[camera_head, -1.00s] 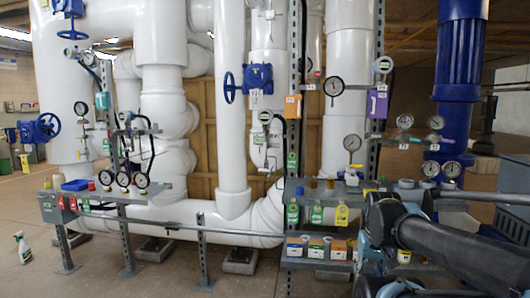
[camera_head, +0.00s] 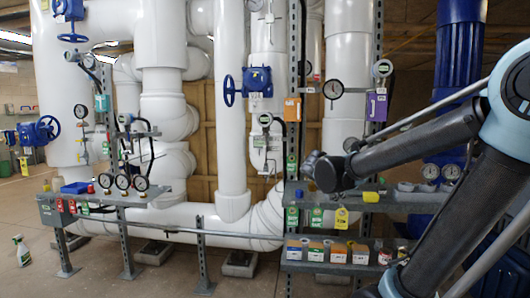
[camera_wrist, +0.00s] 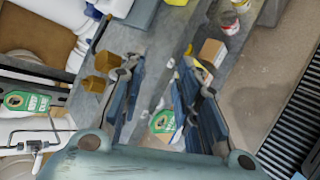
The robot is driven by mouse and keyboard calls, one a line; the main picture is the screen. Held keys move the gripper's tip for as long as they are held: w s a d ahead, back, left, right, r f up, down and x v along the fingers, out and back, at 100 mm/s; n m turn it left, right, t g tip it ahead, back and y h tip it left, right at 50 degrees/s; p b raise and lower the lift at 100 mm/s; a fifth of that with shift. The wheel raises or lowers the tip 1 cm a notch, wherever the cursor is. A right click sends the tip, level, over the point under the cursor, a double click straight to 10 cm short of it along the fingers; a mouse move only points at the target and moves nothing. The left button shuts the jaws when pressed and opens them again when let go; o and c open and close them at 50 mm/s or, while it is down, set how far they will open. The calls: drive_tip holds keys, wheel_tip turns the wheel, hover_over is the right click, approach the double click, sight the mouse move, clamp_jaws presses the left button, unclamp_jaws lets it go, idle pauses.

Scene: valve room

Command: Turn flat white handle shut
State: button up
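My gripper (camera_wrist: 158,66) is open and empty in the wrist view, its two dark fingers apart above a grey shelf (camera_wrist: 152,50). In the head view the dark end of my arm (camera_head: 328,172) is in front of the right-hand shelf rack, and the fingers are too small to make out. A thin white pipe with a small fitting (camera_wrist: 36,145) shows at the left of the wrist view, left of and apart from the fingers. I cannot tell whether it bears the flat white handle. In the head view, thin white piping (camera_head: 267,160) hangs on the middle pipe; no flat handle is clear.
A grey shelf rack (camera_head: 365,205) holds several boxes and green and yellow tags. Blue handwheels (camera_head: 229,90) sit on the white pipes. Brass-coloured blocks (camera_wrist: 104,62) lie beside the fingers.

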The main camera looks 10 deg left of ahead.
drive_tip(key=w+a+r+n+t+y, duration=0.1)
drive_tip(key=w+a+r+n+t, duration=0.2)
drive_tip(key=a, duration=0.5)
drive_tip(key=w+a+r+n+t+y, duration=0.1)
drive_tip(key=w+a+r+n+t, duration=0.1)
drive_tip(key=w+a+r+n, duration=0.35)
drive_tip(key=n+t+y, duration=0.3)
drive_tip(key=n, duration=0.6)
approach(264, 149)
drive_tip(key=shift+m, duration=0.25)
drive_tip(key=w, duration=1.1)
drive_tip(key=shift+w+d, duration=0.1)
drive_tip(key=shift+c, duration=0.2)
clamp_jaws()
